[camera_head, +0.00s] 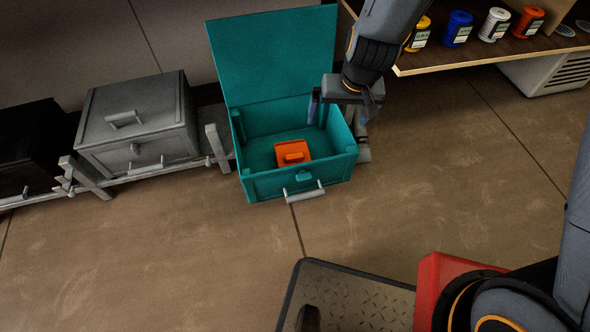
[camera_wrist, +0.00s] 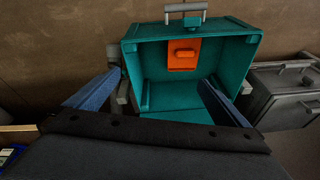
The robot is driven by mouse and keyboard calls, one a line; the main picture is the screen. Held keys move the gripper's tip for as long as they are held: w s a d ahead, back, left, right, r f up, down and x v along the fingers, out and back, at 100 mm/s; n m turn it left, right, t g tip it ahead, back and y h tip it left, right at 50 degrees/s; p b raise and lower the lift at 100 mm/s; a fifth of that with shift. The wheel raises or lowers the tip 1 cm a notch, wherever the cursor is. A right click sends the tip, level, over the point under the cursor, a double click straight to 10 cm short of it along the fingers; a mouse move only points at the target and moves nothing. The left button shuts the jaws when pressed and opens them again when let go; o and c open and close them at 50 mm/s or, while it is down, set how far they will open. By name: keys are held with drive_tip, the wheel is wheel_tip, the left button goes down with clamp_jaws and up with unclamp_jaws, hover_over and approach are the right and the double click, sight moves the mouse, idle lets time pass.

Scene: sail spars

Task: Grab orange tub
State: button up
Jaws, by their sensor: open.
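An orange block-like piece with a raised grip (camera_head: 293,152) lies inside the open teal chest (camera_head: 272,187), near its front wall. It also shows in the wrist view (camera_wrist: 183,54), against the chest's handle side. An orange labelled tub (camera_head: 527,22) stands on the shelf at the upper right, at the right end of a row. My gripper (camera_head: 338,112) is over the right rear part of the chest, apart from both orange things. In the wrist view my gripper (camera_wrist: 158,80) is open, its blue fingers spread with nothing between them.
Yellow (camera_head: 418,34), blue (camera_head: 457,28) and white (camera_head: 494,24) tubs stand beside the orange one on the wooden shelf (camera_head: 455,63). A closed grey chest (camera_head: 137,120) and a dark chest (camera_head: 28,150) are left of the teal one. The floor in front is clear.

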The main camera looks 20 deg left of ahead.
sight(294, 153)
drive_tip(key=w+a+f+b, duration=0.1)
drive_tip(key=a+f+b, duration=0.3)
drive_tip(key=f, duration=0.4)
drive_tip(key=w+a+f+n+b, duration=0.1)
drive_tip(key=a+f+b, duration=0.3)
drive_tip(key=f, duration=0.3)
drive_tip(key=w+a+f+n+t+b, duration=0.1)
drive_tip(key=a+f+b, duration=0.3)
drive_tip(key=f, duration=0.4)
drive_tip(key=shift+a+f, duration=0.3)
drive_tip(key=shift+b+x, duration=0.75)
drive_tip(key=shift+x, duration=0.75)
drive_tip(key=shift+s+b+x, duration=0.15)
drive_tip(key=shift+b+x, duration=0.8)
drive_tip(key=shift+x, duration=0.3)
drive_tip(key=shift+s+b+x, duration=0.1)
drive_tip(key=shift+b+x, duration=0.8)
drive_tip(key=shift+x, duration=0.3)
drive_tip(key=shift+f, duration=0.25)
drive_tip(key=shift+c, duration=0.3)
drive_tip(key=c, duration=0.9)
drive_tip(key=shift+r, duration=0.1)
